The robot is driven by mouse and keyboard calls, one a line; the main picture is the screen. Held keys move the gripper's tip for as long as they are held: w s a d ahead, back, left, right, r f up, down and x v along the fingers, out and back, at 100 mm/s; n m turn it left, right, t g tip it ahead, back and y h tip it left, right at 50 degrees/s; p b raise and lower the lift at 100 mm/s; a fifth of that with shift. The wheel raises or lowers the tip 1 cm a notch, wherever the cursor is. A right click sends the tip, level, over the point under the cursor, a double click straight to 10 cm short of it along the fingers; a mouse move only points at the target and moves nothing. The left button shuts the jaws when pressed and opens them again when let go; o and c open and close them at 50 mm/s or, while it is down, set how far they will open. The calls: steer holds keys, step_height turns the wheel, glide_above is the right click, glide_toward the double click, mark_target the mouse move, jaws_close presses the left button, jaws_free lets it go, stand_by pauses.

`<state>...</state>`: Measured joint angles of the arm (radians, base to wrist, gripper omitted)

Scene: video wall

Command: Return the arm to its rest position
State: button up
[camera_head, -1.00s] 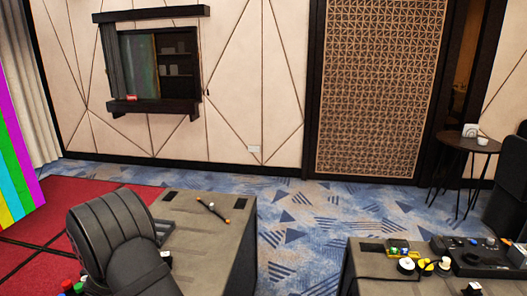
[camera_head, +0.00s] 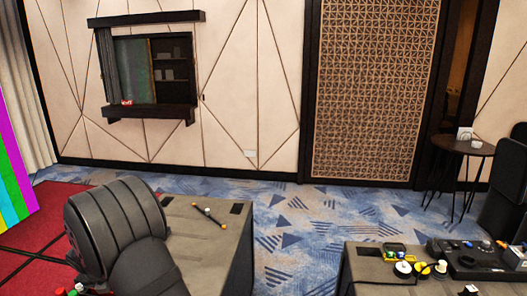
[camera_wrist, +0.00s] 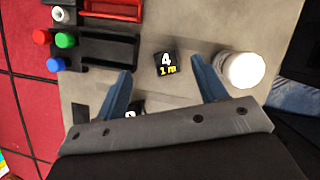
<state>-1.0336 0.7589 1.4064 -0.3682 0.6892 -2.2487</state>
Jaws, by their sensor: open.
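My gripper (camera_wrist: 160,92) shows in the wrist view with its two blue fingers apart and nothing between them. It hangs over the grey table top (camera_wrist: 185,30). A white round-topped item (camera_wrist: 243,70) stands to the right of the right finger. In the head view my dark arm covers the left part of the near table (camera_head: 222,250), and the gripper itself is hidden there.
Red, green, blue and white knobs (camera_wrist: 64,40) sit by black and red holders (camera_wrist: 110,10) at upper left. A stick with orange ends (camera_head: 209,217) lies on the table. A second table (camera_head: 365,272) at right carries a black console (camera_head: 470,258). Patterned carpet separates them.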

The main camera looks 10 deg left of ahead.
steer(key=w+d+r+m+h, duration=0.2)
steer(key=w+d+m, duration=0.2)
steer(key=w+d, duration=1.35)
steer(key=w+d+m, duration=0.2)
steer(key=w+d, duration=0.1)
steer(key=d, duration=0.8)
steer(key=w+d+m+h, duration=0.1)
steer(key=w+d+m, duration=0.1)
steer(key=d, duration=1)
steer(key=shift+w+f+m+h, duration=0.2)
steer(key=shift+w+m+h, duration=0.1)
steer(key=shift+w+m, duration=0.15)
steer(key=s+a+n, duration=0.2)
steer(key=s+a, duration=0.1)
steer(key=a, duration=0.7)
steer(key=s+a+n+y, duration=0.1)
steer(key=s+a+n, duration=0.1)
steer(key=a, duration=0.8)
steer(key=shift+s+y, duration=0.3)
steer(key=shift+s, duration=0.45)
